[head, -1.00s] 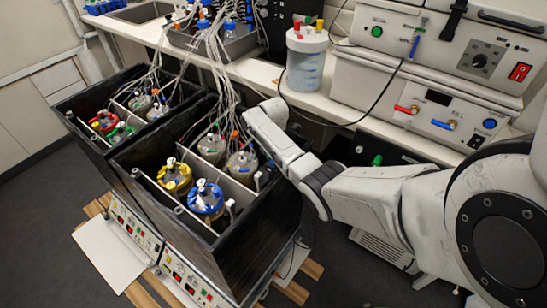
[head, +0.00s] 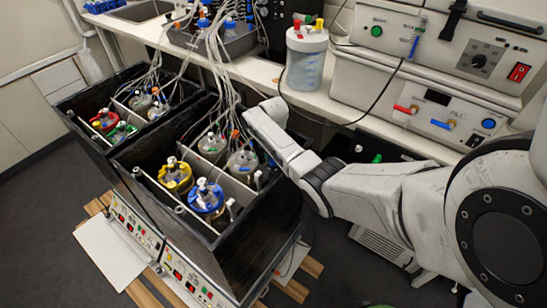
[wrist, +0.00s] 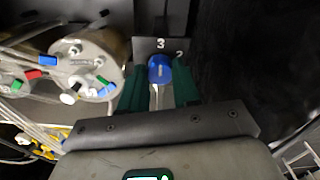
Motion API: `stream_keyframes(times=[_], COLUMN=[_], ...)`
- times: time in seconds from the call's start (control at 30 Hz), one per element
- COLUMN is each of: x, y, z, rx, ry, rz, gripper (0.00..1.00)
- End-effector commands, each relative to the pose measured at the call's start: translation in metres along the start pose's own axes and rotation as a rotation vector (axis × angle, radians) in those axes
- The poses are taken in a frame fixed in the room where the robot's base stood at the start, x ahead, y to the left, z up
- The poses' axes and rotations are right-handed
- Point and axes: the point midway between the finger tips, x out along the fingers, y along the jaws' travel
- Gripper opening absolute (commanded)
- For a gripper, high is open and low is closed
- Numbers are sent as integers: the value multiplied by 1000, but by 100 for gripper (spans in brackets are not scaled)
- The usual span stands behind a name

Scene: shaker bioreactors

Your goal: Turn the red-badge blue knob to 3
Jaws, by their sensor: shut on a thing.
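In the wrist view a blue knob (wrist: 160,70) sits between the two teal fingers of my gripper (wrist: 158,92), which is shut on it. A dark plate (wrist: 148,45) behind the knob carries a white 3 just above the knob and a 2 to its upper right. A small pale mark shows on the knob's face, roughly below the 3; its exact aim is too small to tell. No red badge can be made out by this knob. In the head view my gripper and the knob are hidden behind the black box and my arm.
Lidded vessels (wrist: 88,58) with coloured caps and tubes stand left of my gripper. In the head view the black box (head: 250,215) holds several vessels with bundled tubes. A bench (head: 350,112) behind carries a liquid jar (head: 306,62) and white instruments (head: 445,90).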

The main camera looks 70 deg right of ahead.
Motion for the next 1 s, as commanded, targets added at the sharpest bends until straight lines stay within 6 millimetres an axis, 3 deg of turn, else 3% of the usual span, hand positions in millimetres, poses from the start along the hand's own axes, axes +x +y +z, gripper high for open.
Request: stream_keyframes(times=[0.37, 0.4, 0.6, 0.67, 1.0], x=[0, 0, 0, 0, -7], y=[1, 1, 0, 0, 1], z=[0, 0, 0, 0, 0], rx=[-8, -7, -6, -6, -6], ry=[-1, -1, -1, -1, -1], rz=[1, 0, 0, 0, 1], gripper=[1, 32, 51, 57, 57])
